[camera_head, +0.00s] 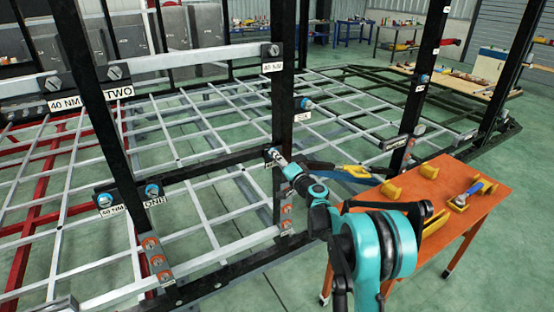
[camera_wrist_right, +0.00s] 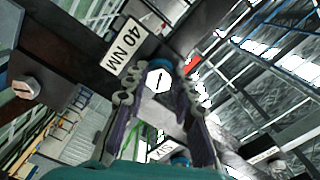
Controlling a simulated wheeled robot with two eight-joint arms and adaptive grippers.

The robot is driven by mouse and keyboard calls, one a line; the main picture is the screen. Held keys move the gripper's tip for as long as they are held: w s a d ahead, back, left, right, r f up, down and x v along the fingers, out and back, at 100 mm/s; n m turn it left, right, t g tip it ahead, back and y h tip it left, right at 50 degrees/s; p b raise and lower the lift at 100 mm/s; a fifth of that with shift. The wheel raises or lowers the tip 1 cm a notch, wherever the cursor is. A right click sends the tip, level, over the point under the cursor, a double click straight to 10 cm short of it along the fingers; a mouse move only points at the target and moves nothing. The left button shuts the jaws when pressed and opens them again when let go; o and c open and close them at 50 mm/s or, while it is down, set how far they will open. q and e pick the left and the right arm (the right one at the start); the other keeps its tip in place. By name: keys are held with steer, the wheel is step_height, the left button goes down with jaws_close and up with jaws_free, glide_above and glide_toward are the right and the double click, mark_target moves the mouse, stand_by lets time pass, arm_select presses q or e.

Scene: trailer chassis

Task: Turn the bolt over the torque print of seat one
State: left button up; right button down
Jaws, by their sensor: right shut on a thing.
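My right gripper (camera_head: 276,158) reaches to the black upright post in the middle of the head view. In the right wrist view its fingers (camera_wrist_right: 158,88) are shut around a pale slotted bolt head (camera_wrist_right: 159,78) with a blue ring. A white "40 NM" print (camera_wrist_right: 125,48) sits beside that bolt. In the head view the bolt is mostly hidden by the fingertips. A "ONE" print (camera_head: 154,200) is on the lower left bar, beside two blue-ringed bolts (camera_head: 105,200) (camera_head: 152,190). My left gripper is not in view.
An orange table (camera_head: 455,225) on the right holds yellow blocks (camera_head: 391,190) and a blue-handled tool (camera_head: 468,194). A "TWO" print (camera_head: 119,92) and "40 NM" print (camera_head: 64,104) are on the upper left. Black posts and grey rails surround my right arm.

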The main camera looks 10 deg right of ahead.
steer(key=n, duration=2.2)
steer(key=shift+w+d, duration=0.15)
steer(key=shift+d, duration=0.2)
steer(key=c, duration=1.3)
jaws_free()
steer(key=shift+o, duration=0.4)
steer(key=shift+w+f, duration=0.1)
